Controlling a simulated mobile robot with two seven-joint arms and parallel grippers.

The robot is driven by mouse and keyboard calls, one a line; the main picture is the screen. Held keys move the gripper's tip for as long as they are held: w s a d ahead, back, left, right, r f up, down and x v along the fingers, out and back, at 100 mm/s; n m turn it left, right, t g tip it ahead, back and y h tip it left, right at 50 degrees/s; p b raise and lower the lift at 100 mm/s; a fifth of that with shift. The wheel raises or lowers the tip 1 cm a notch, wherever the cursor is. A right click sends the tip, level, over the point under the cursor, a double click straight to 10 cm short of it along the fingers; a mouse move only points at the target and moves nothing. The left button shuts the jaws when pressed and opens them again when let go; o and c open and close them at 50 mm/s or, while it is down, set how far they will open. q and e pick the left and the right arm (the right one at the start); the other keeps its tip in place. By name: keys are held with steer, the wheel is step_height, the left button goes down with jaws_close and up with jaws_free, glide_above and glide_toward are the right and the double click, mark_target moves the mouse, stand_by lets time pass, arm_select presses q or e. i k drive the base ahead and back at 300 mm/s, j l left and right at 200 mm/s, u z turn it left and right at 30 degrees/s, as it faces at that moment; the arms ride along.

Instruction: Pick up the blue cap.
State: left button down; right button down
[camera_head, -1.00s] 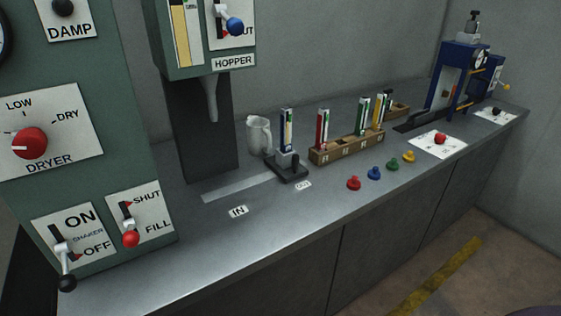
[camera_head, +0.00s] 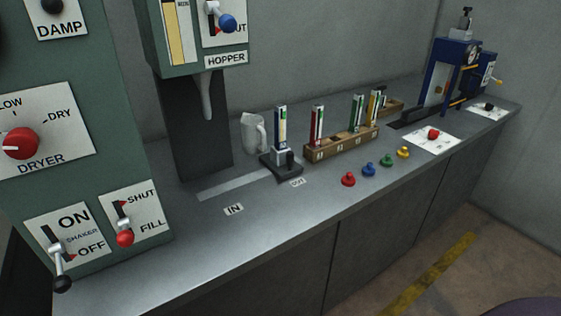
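The blue cap (camera_head: 369,170) sits on the grey counter near its front edge. It stands in a row of small knobbed caps, between the red cap (camera_head: 348,179) on its left and the green cap (camera_head: 386,160) on its right. The yellow cap (camera_head: 403,152) is at the right end of the row. The caps are apart from one another. Neither of my grippers shows in the head view.
Behind the caps is a wooden rack (camera_head: 342,147) with coloured tubes. A blue-banded tube stands in a dark holder (camera_head: 283,168), with a pitcher (camera_head: 251,133) behind it. A green control panel (camera_head: 90,190) is at left, a blue press (camera_head: 450,75) at right. The counter front is clear.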

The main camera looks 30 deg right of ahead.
mark_target(368, 170)
steer(key=z, duration=1.55)
steer(key=i+l+u, duration=0.15)
steer(key=l, duration=0.15)
steer(key=i+l+u, duration=0.1)
steer(key=l, duration=0.25)
steer(key=i+l+u, duration=0.15)
steer(key=l, duration=0.2)
steer(key=i+l+u, duration=0.15)
steer(key=l, duration=0.2)
steer(key=i+l+u, duration=0.15)
steer(key=l, duration=0.25)
steer(key=i+l+u, duration=0.1)
steer(key=l, duration=0.3)
